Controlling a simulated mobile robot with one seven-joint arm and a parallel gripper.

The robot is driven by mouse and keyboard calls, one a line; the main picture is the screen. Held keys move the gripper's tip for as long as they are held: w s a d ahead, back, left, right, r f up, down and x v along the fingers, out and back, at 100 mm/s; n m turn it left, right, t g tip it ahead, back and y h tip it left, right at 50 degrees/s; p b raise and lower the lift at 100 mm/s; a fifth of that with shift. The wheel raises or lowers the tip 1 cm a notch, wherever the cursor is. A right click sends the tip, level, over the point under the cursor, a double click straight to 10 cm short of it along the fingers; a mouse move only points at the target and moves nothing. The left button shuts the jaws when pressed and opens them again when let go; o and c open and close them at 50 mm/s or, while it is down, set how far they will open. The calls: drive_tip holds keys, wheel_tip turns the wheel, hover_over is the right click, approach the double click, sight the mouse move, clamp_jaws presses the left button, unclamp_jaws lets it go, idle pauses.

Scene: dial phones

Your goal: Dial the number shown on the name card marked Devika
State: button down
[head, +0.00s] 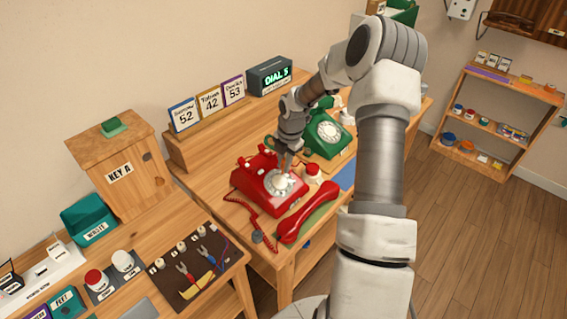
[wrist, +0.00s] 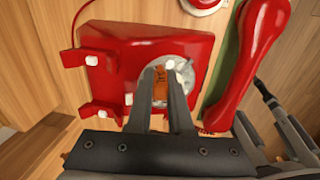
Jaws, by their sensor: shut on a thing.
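The purple-edged name card (head: 233,90), the rightmost of three, reads 53; its name is small but looks like Devika. The red dial phone (head: 262,186) sits on the wooden desk, its cradle empty. Its red handset (head: 308,212) lies off the hook beside it. My gripper (head: 283,172) reaches down onto the phone's pale round dial (head: 290,190). The fingers hide part of the dial. A display (head: 270,76) reads DIAL 5.
A green dial phone (head: 325,135) stands behind the red one, close to my arm. Cards reading 52 (head: 184,115) and 42 (head: 209,102) stand on the back ledge. A red-topped jar (head: 312,172) is near the phone. A side table with tools (head: 195,265) stands front left.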

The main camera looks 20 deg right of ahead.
drive_tip(key=shift+s+d+f, duration=0.25)
drive_tip(key=shift+s+d, duration=0.15)
drive_tip(key=shift+s, duration=0.1)
drive_tip(key=shift+s+d+f, duration=0.2)
drive_tip(key=shift+s+f, duration=0.05)
drive_tip(key=shift+s, duration=0.15)
idle(0.3)
drive_tip(key=shift+s+f, duration=0.1)
drive_tip(key=shift+s, duration=0.2)
drive_tip(key=shift+s+d+r+p, duration=0.1)
drive_tip(key=shift+s+r+p, duration=0.05)
drive_tip(key=shift+r+p, duration=0.3)
drive_tip(key=shift+s+d+r+p, duration=0.1)
drive_tip(key=shift+s+r+p, duration=0.05)
drive_tip(key=shift+r+p, duration=0.3)
